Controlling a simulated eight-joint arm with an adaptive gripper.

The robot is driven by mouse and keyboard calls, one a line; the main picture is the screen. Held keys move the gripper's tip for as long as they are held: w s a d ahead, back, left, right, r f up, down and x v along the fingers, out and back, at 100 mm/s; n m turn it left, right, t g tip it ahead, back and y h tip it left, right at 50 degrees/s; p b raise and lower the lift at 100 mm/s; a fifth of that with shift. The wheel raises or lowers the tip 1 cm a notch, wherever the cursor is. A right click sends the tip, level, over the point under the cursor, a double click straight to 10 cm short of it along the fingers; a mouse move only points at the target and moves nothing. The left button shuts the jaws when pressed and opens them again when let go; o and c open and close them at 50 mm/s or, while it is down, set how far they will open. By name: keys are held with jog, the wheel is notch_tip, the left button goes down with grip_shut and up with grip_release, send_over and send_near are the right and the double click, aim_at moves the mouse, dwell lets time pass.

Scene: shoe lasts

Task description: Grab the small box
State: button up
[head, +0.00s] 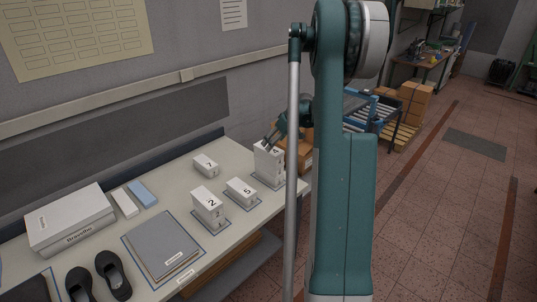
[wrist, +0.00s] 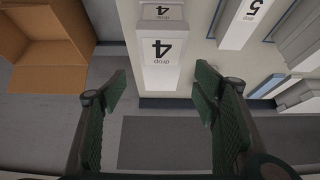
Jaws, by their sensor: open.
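Several small white boxes stand on the table. A tall box marked 4 (head: 268,165) is at the table's far right corner, and it also shows in the wrist view (wrist: 160,62). Box 5 (head: 242,191) and box 2 (head: 208,207) stand nearer, and another small numbered box (head: 205,165) lies behind them. I cannot tell which one the task means. My gripper (head: 271,142) is at the top of box 4, partly hidden behind my arm. In the wrist view my gripper (wrist: 162,88) is open and empty, with box 4 ahead between its fingers.
The table (head: 150,205) also holds a large white shoe box (head: 70,222), a grey folder-like box (head: 163,243), a blue block (head: 142,193) and black shoes (head: 97,277). A wall rises behind the table. An open cardboard box (wrist: 45,50) is left of box 4 in the wrist view.

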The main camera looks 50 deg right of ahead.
jog(key=shift+w+f, duration=0.1)
dwell(0.3)
jog(key=shift+x, duration=1.15)
jog(key=shift+f, duration=0.15)
jog(key=shift+p+x, duration=0.45)
jog(key=shift+x, duration=2.05)
jog(key=shift+a, duration=0.15)
jog(key=c, duration=1)
